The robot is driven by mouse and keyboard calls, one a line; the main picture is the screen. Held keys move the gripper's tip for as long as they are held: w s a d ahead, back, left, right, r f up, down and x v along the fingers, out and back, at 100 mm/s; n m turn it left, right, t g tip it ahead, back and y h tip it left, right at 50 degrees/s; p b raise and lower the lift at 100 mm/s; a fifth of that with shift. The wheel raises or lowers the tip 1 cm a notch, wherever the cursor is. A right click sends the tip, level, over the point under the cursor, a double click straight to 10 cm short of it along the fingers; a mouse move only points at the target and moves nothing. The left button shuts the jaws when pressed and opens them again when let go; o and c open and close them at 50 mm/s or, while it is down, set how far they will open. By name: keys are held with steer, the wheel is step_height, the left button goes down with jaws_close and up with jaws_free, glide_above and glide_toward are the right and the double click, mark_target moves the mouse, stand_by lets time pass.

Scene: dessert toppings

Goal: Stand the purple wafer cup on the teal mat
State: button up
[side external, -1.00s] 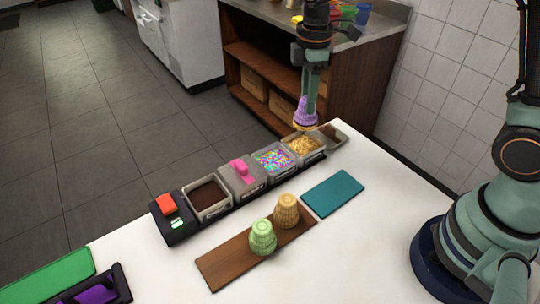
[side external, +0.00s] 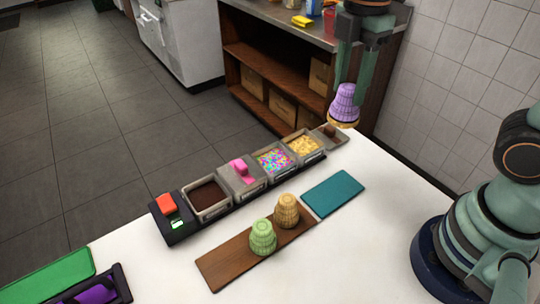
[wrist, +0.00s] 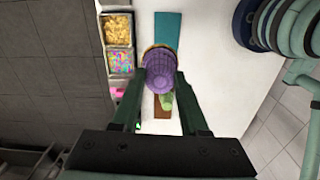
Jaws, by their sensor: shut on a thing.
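The purple wafer cup (side external: 342,100) is in my gripper (side external: 350,84), raised above the far right end of the row of topping bins. Its narrow end points up and its wide end down, with a golden-yellow band around the wide end. In the wrist view the purple cup (wrist: 159,72) sits between the two fingertips of my gripper (wrist: 158,80). The teal mat (side external: 333,193) lies flat and empty on the white table, below and nearer the camera than the cup. It also shows in the wrist view (wrist: 167,28), partly covered by the cup.
A green cup (side external: 262,236) and a tan cup (side external: 286,210) stand on a brown board (side external: 228,268) left of the mat. A bin of yellow topping (side external: 304,145) and one of coloured sprinkles (side external: 273,160) stand behind. White table (side external: 380,215) is clear right of the mat.

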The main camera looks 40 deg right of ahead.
steer(key=shift+s+r+n, duration=0.3)
steer(key=shift+s+r, duration=0.05)
steer(key=shift+s, duration=0.5)
steer(key=shift+s+f, duration=0.15)
steer(key=shift+f, duration=0.1)
step_height(320, 180, down, 19)
steer(key=shift+f, duration=0.2)
steer(key=shift+f, duration=0.1)
steer(key=o, duration=1)
